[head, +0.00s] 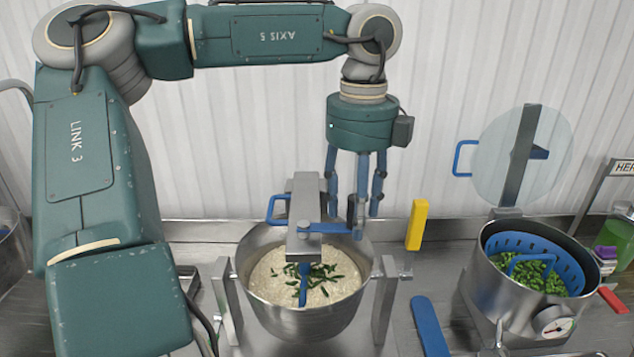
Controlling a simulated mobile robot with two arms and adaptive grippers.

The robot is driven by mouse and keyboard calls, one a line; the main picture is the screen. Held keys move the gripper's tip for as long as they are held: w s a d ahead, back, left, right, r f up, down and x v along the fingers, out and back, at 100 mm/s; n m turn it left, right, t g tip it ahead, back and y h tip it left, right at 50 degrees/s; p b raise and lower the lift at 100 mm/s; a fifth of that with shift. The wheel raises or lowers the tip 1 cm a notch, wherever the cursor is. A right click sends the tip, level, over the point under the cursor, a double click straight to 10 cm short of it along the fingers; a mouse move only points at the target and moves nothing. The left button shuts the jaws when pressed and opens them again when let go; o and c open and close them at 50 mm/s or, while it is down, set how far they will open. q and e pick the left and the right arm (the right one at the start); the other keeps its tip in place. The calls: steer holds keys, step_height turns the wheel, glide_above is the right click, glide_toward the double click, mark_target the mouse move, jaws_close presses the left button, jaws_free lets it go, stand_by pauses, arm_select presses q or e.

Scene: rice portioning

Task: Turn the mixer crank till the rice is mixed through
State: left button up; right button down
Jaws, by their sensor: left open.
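The steel mixer bowl (338,320) stands on the counter between metal supports. It holds pale rice (275,282), with dark green herbs (318,275) lying mostly in a patch across the middle of the top. A grey mixer head (303,225) reaches over the bowl, and a blue stirrer (303,283) goes down into the rice. The blue crank arm (322,228) extends right from the head to a dark upright grip (351,208). My left gripper (356,207) points down with its blue fingers open on either side of this grip; contact cannot be told. My right gripper is not in view.
A steel pot (492,287) with a blue basket of green pieces and a dial stands at the right, its clear lid (490,155) raised. A green jar (615,240) stands far right.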

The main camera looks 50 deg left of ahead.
arm_select(q)
steer(key=shift+f+b, duration=0.35)
steer(key=shift+f, duration=0.15)
steer(key=shift+r, duration=0.1)
steer(key=shift+r, duration=0.15)
steer(key=shift+r, duration=0.3)
steer(key=c, duration=1.1)
steer(key=shift+p, duration=0.35)
